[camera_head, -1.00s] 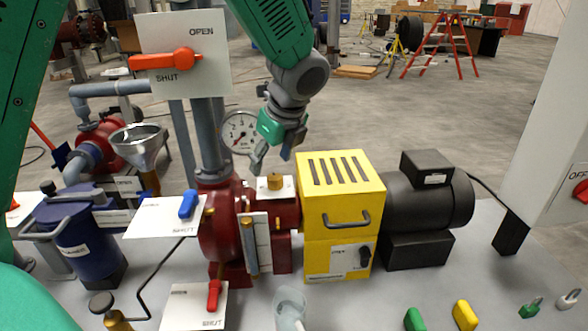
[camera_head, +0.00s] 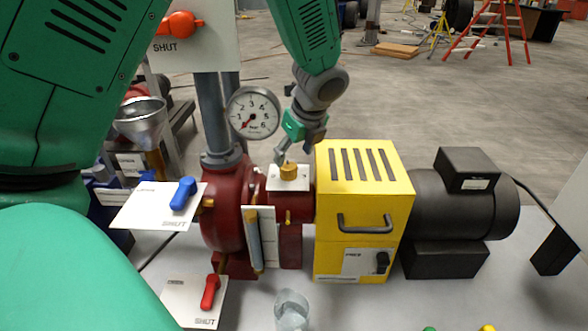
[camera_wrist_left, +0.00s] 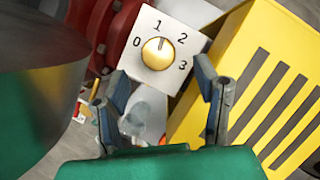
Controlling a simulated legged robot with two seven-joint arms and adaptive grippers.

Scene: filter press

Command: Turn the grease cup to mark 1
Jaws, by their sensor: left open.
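The grease cup is a round brass knob (camera_head: 289,171) on a square white plate on top of the red pump housing. In the left wrist view, the knob (camera_wrist_left: 158,54) sits at the middle of the plate (camera_wrist_left: 136,61), which carries the marks 0, 1, 2 and 3. A short dark line on the knob points up, roughly toward mark 1. My left gripper (camera_head: 295,150) is open and empty just above and behind the cup. In the left wrist view, its two fingers (camera_wrist_left: 162,80) stand apart, below and to either side of the knob. My right gripper is not in view.
A yellow slotted guard (camera_head: 365,215) stands close to the right of the cup, with a black motor (camera_head: 455,215) beyond. A pressure gauge (camera_head: 252,112) and grey pipe rise at left. A blue-handled valve plate (camera_head: 155,208) and a red-handled one (camera_head: 195,300) are at front left.

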